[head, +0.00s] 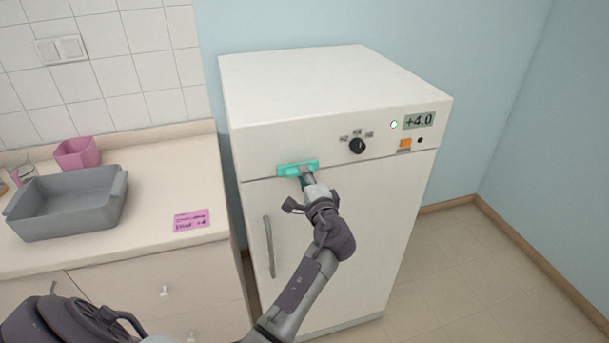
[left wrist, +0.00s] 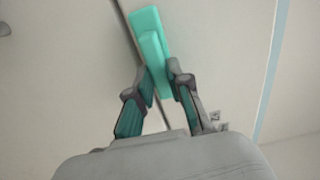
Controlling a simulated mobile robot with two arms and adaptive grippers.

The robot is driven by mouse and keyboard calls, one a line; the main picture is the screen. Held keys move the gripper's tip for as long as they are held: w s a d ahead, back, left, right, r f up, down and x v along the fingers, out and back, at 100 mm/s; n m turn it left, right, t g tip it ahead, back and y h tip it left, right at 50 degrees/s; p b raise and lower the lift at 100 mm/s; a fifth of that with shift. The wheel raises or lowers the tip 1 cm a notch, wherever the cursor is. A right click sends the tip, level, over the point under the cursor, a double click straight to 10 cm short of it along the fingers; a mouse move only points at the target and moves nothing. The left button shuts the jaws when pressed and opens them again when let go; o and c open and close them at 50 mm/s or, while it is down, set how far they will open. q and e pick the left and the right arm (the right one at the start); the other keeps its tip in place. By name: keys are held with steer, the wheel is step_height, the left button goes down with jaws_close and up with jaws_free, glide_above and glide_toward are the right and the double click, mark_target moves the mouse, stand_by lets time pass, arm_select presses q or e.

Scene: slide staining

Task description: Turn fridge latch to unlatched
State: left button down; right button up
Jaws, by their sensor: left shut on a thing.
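The fridge (head: 335,95) is a white box-shaped unit against the blue wall, with its door closed. Its latch (head: 290,169) is a turquoise bar at the top left of the door seam, and in the head view it lies roughly level. The latch also shows in the left wrist view (left wrist: 148,25), crossing close to the dark seam. My left gripper (head: 305,178) is shut on the latch. In the left wrist view its two fingers (left wrist: 160,88) stand on either side of the latch's raised grip. My right gripper is not in view.
The fridge door has a grey vertical handle (head: 268,247). A black knob (head: 357,146) and a +4.0 display (head: 419,120) sit on the top panel. The counter (head: 150,250) at left holds a grey tray (head: 50,222), a pink cup (head: 77,153) and a pink note (head: 191,220). Floor at right is clear.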

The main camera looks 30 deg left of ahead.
arm_select(q)
steer(key=shift+r, duration=0.1)
steer(key=c, duration=1.1)
jaws_free()
steer(key=shift+w, duration=0.1)
steer(key=v, duration=1.2)
